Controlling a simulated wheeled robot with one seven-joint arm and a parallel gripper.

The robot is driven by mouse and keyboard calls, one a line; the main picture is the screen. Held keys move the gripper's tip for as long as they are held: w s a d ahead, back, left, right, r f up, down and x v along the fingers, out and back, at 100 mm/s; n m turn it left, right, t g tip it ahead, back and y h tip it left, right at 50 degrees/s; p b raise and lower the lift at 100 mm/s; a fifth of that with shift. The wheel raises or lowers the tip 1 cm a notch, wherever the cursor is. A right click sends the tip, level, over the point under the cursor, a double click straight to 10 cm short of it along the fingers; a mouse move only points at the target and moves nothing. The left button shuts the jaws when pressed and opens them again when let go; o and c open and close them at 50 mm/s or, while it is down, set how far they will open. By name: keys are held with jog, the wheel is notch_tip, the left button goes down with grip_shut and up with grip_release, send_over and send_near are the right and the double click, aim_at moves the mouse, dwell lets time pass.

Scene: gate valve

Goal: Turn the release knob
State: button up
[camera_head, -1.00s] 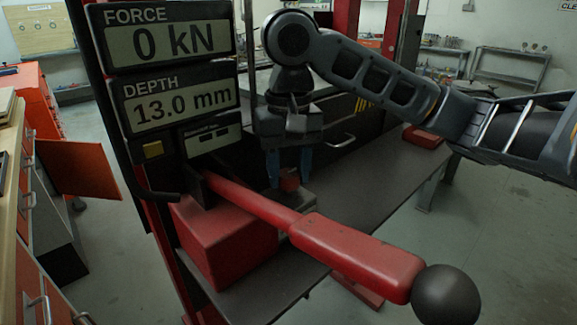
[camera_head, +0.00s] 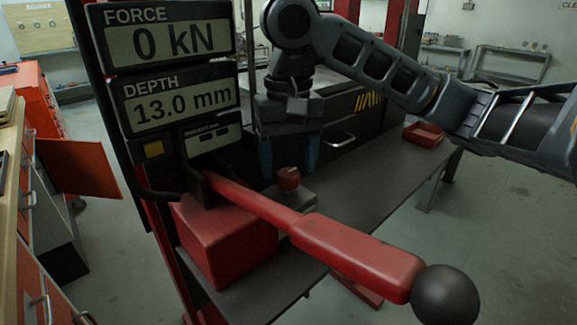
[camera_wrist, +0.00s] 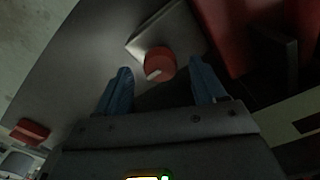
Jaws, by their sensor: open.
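The release knob (camera_head: 289,178) is a small red round knob on a grey block (camera_head: 292,197) on the dark bench, behind the long red lever. In the wrist view the knob (camera_wrist: 160,63) shows a pale mark on its top, and the block (camera_wrist: 165,30) lies under it. My gripper (camera_head: 289,168) points down with two blue fingers spread apart. In the head view its fingertips are around the height of the knob's top. In the wrist view the knob lies ahead of the gap between the fingers (camera_wrist: 160,88). Nothing is held.
A red lever (camera_head: 350,255) with a black ball end crosses the front, from a red block (camera_head: 220,245). The display panel (camera_head: 165,75) reads FORCE 0 kN and DEPTH 13.0 mm. A red tray (camera_head: 424,134) sits at the bench's far right. The bench (camera_head: 365,185) between is clear.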

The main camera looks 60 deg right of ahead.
aim_at(288, 173)
notch_tip(288, 173, up, 6)
jog(key=shift+f, duration=0.1)
dwell(0.7)
